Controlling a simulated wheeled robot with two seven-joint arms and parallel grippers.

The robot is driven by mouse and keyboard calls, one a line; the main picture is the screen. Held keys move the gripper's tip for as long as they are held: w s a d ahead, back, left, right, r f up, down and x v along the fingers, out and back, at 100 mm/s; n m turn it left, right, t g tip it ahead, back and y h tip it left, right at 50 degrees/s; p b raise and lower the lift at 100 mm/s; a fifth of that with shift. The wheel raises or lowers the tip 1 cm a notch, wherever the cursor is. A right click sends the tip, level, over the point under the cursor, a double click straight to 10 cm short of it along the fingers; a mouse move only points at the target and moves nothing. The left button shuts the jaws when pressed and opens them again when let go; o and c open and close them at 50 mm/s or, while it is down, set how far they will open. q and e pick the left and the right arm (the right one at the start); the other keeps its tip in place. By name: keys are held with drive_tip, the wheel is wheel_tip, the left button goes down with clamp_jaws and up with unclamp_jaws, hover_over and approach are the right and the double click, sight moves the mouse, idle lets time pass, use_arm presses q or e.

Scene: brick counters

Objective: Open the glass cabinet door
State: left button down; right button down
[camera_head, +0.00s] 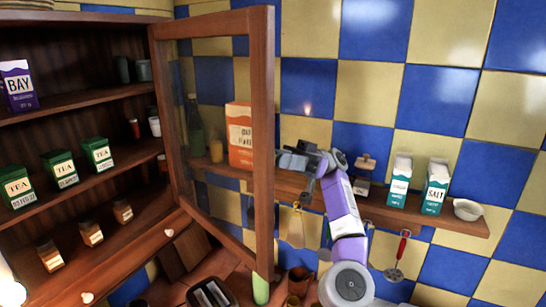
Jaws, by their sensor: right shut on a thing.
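The glass cabinet door (262,130) has a brown wooden frame and a clear pane. It stands swung wide open, away from the wooden cabinet (85,112) on the left, whose shelves show. My right gripper (284,160) is at the outer upright of the door frame, shut on the door's edge. The exact grip point is small and partly hidden by the gripper itself. My right arm reaches up to it from the lower right. My left gripper is not in view.
The cabinet holds green tea tins (59,169), a purple bay box (18,86) and small jars. Behind the door, a wall shelf (385,212) bears an orange-and-white box (239,134), salt cartons (435,187) and a white bowl (467,209). Utensils (398,255) hang below.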

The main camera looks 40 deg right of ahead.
drive_tip(key=shift+f, duration=0.1)
drive_tip(key=c, duration=0.9)
unclamp_jaws()
